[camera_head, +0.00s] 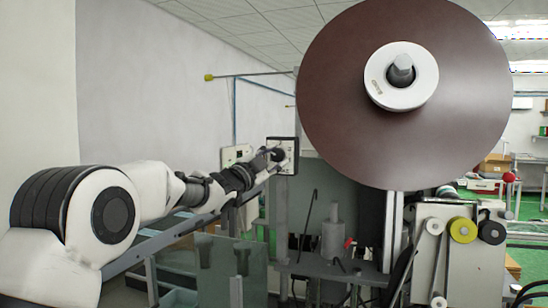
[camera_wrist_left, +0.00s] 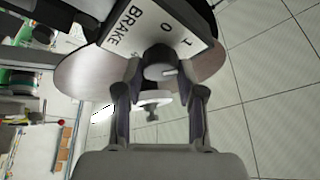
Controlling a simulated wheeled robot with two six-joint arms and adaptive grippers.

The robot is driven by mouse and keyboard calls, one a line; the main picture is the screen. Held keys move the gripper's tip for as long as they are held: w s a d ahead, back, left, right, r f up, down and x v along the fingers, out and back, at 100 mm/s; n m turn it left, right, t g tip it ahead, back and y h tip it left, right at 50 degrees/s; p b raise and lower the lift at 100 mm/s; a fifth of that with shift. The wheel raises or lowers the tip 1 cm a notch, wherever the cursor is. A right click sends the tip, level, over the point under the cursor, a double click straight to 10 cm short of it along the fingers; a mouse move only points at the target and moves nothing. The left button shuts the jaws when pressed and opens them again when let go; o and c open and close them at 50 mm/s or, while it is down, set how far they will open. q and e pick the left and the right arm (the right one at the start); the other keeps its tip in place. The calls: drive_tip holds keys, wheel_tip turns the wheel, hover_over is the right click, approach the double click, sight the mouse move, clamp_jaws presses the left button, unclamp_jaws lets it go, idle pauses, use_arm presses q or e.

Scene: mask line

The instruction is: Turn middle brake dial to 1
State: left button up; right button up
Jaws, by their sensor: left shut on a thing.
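The brake dial (camera_wrist_left: 158,62) is a dark round knob with a short white mark on a light panel (camera_wrist_left: 112,30) in the left wrist view. The panel reads BRAKE, with 0 and 1 printed beside the dial. The white mark points to the picture's right. My left gripper (camera_wrist_left: 160,72) has one finger on each side of the knob and is shut on it. In the head view my left gripper (camera_head: 272,154) reaches a dark-edged panel (camera_head: 290,146) left of the big reel. The gripper hides the dial there. My right gripper is in neither view.
A large brown reel (camera_head: 345,110) with a white hub hangs just right of the panel. Another light panel (camera_head: 232,155) is left of my gripper. A machine with yellow and black rollers (camera_head: 462,230) stands lower right. A metal frame and glass lie below my left arm.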

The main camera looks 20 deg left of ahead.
use_arm(q)
drive_tip(key=shift+r, duration=0.3)
drive_tip(key=o, duration=1)
drive_tip(key=shift+o, duration=0.6)
drive_tip(key=shift+w+a+f, duration=0.1)
drive_tip(key=shift+w, duration=0.05)
drive_tip(key=shift+w+f, duration=0.15)
drive_tip(key=shift+f, duration=0.05)
drive_tip(key=v, duration=1.2)
drive_tip(key=shift+w+f, duration=0.15)
